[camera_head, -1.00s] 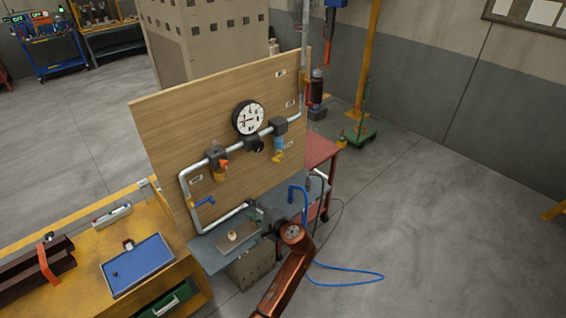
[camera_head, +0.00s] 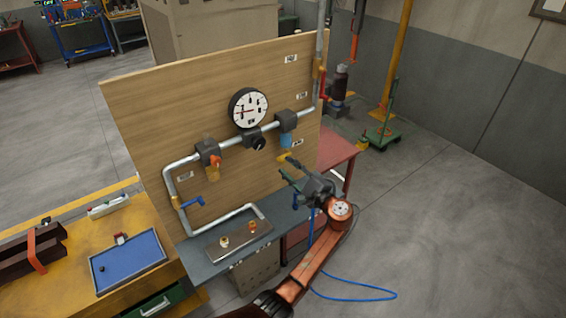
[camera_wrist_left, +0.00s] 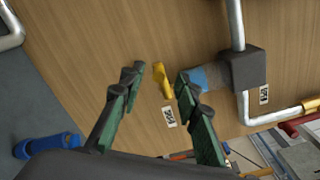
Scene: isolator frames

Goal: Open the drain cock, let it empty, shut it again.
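The yellow drain cock lever (camera_head: 284,157) is at the lower end of the blue bowl (camera_head: 286,140) under the right-hand dark block on the pipe. My left gripper (camera_head: 291,170) is just below and in front of it. In the left wrist view the yellow lever (camera_wrist_left: 163,80) shows in the gap between the two green-lined fingertips of the left gripper (camera_wrist_left: 159,80), in front of the wooden board. The fingers are apart and do not appear to touch the lever; the remaining depth is hard to tell. The blue bowl (camera_wrist_left: 208,78) is beside the right finger. My right gripper is not in view.
A wooden board (camera_head: 135,105) carries the pipe, a round gauge (camera_head: 249,108), an orange valve handle (camera_head: 214,162) and a blue lever (camera_head: 192,203). A grey bench (camera_head: 200,250) stands below, with a plate (camera_head: 230,242) holding small fittings. A red table (camera_head: 337,150) is behind.

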